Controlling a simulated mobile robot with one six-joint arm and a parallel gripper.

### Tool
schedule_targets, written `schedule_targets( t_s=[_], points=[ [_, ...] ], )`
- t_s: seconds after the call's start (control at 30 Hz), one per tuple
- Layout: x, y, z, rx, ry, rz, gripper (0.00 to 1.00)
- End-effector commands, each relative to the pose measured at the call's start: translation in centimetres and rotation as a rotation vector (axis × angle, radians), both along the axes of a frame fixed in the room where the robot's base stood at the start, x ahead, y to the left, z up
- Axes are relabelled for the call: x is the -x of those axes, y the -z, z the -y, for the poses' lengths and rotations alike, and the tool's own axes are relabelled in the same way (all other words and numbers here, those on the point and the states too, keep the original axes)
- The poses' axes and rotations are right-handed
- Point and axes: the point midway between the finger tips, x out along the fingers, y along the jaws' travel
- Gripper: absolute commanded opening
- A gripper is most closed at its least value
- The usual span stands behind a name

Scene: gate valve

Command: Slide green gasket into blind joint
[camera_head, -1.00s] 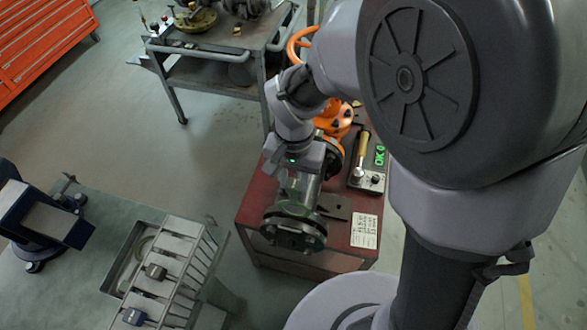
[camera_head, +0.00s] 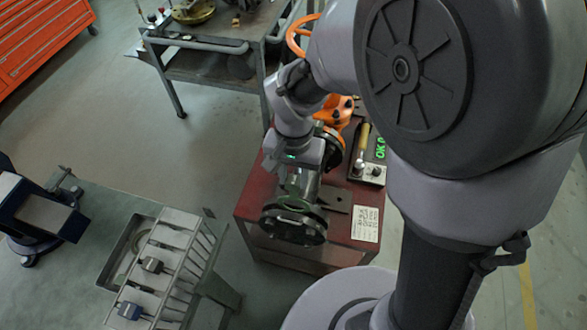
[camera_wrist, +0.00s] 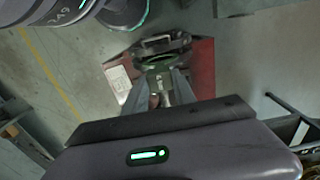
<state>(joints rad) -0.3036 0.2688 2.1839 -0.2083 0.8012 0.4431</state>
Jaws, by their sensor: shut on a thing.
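My gripper (camera_wrist: 158,97) reaches over the pipe toward the flanged blind joint at its near end. The blind joint (camera_head: 293,224) is a dark round flange pair with bolts, above the front of the red bench. In the wrist view the joint (camera_wrist: 160,42) lies just beyond my fingers. The green gasket (camera_wrist: 157,62) shows as a dark green rounded shape at the fingertips, beside the flange. My gripper is shut on it. In the head view my wrist hides most of the fingers, and I cannot tell whether the gasket is inside the flange gap.
The red bench (camera_head: 250,205) carries the orange valve body (camera_head: 335,110), a yellow-handled tool (camera_head: 362,140), a box with a green display and a paper label (camera_head: 366,223). A table with a rack (camera_head: 165,260) stands left. Open floor lies between.

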Motion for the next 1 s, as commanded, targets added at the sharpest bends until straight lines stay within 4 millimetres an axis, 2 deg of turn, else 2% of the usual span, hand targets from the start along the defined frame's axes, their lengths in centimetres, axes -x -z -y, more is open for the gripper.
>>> schedule_targets(
  t_s=[1.0],
  points=[
    [0.0, 2.7, 0.0, 0.000, 0.000, 0.000, 0.00]
  ],
)
